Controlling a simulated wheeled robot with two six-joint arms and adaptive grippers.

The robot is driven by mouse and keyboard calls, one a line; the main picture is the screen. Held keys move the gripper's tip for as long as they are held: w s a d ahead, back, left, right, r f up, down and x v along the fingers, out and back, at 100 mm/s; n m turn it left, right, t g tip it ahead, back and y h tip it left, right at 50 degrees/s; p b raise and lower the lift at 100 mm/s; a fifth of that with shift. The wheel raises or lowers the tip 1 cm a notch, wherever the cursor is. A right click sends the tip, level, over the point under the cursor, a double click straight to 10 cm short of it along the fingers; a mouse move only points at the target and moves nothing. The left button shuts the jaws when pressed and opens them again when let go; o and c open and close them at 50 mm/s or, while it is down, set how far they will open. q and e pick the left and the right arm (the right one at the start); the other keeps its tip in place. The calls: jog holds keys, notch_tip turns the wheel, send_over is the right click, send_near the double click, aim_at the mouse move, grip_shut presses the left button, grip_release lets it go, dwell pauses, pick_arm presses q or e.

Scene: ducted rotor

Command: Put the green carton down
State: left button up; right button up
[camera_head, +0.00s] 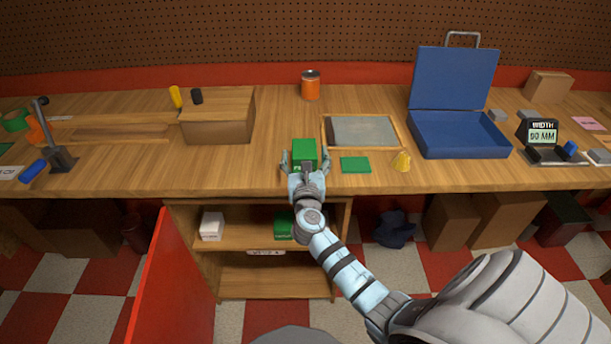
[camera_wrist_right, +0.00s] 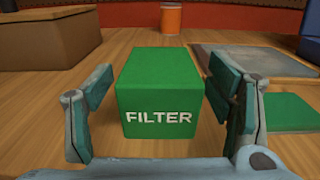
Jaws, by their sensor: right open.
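The green carton (camera_head: 304,152) stands on the wooden workbench near its front edge. In the right wrist view the carton (camera_wrist_right: 157,92) shows the word FILTER on its near face and sits between my fingers. My right gripper (camera_head: 304,163) is open around it; in the right wrist view the gripper (camera_wrist_right: 160,105) shows a gap between each finger and the carton's sides. The carton's underside is hidden, and it appears to rest on the bench top. My left gripper does not show in the head view.
Behind are a grey panel (camera_head: 361,131), an orange can (camera_head: 311,86) and an open blue case (camera_head: 460,134). A wooden box (camera_head: 218,118) stands left. Bench left of the carton is clear.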

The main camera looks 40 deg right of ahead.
jog(key=p+v, duration=0.1)
jog(key=v, duration=1.1)
jog(key=shift+r, duration=0.25)
